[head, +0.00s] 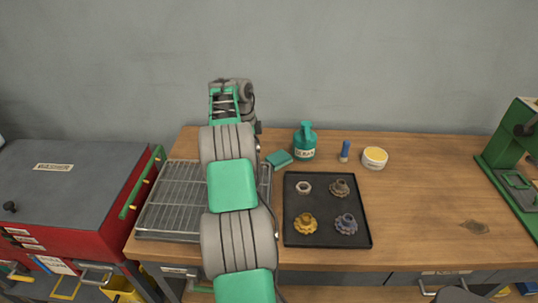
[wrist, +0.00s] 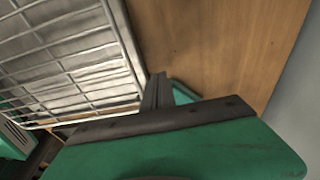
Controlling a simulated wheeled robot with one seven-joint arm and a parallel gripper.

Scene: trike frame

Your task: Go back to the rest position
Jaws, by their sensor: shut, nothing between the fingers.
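My arm stretches from the bottom of the head view up across the wire rack toward the back of the workbench (head: 430,215). The fingers of my gripper are hidden behind the arm in the head view. In the wrist view my gripper (wrist: 157,90) is shut with its dark fingers together and nothing held. It is over the bench, beside the edge of the wire rack (wrist: 70,65). A green block (wrist: 185,92) shows partly behind the fingers.
A black tray (head: 327,238) holds several gear-like parts. A red cabinet (head: 60,235) is left, a green press (head: 515,165) right.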

